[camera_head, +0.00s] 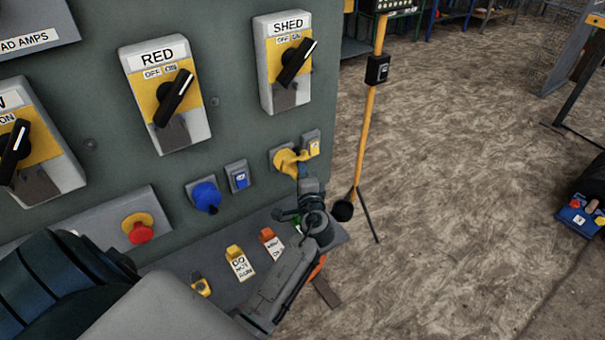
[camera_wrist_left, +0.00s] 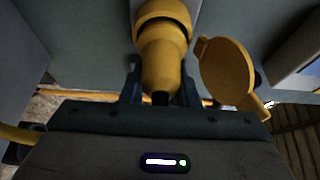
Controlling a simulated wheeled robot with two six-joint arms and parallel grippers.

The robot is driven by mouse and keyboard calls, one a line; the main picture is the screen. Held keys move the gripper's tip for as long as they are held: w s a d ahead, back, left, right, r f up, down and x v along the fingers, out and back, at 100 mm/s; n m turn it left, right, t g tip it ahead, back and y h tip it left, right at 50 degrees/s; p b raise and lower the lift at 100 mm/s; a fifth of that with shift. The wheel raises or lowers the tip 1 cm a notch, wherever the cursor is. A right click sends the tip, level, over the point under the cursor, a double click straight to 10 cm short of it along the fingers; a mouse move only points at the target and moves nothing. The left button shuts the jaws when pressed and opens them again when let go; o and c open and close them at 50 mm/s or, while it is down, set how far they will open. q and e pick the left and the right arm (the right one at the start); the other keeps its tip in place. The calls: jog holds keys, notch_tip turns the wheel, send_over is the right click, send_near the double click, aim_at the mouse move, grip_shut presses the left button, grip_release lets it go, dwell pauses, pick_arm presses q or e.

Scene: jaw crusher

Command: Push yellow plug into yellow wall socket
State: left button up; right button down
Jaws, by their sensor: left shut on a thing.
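The yellow wall socket (camera_head: 286,160) sits low on the grey-green panel at its right side, under the SHED switch. My left gripper (camera_head: 306,186) is at this socket and partly hides it. In the left wrist view the yellow plug (camera_wrist_left: 162,65) stands between the two dark fingers, and my left gripper (camera_wrist_left: 160,88) is shut on it. The plug's far end is at a wider yellow collar (camera_wrist_left: 162,14); I cannot tell how deep it sits. A round yellow lid (camera_wrist_left: 226,72) hangs open beside the plug. My right gripper is not in view.
A blue plug or socket (camera_head: 205,195) and a red stop button (camera_head: 139,230) sit to the left. Tagged locks lie on the ledge (camera_head: 180,245) below. A yellow post (camera_head: 366,125) stands right of the panel. The floor (camera_head: 450,180) beyond is largely clear.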

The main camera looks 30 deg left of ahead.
pick_arm(q)
jog(key=shift+a, duration=0.15)
jog(key=o, duration=1.1)
jog(key=shift+s+d+f, duration=0.1)
jog(key=shift+s+d, duration=0.1)
jog(key=shift+d, duration=0.35)
jog(key=s+d+b, duration=0.2)
jog(key=s+d, duration=0.1)
jog(key=d, duration=0.4)
jog(key=shift+b, duration=0.3)
jog(key=shift+d, duration=0.1)
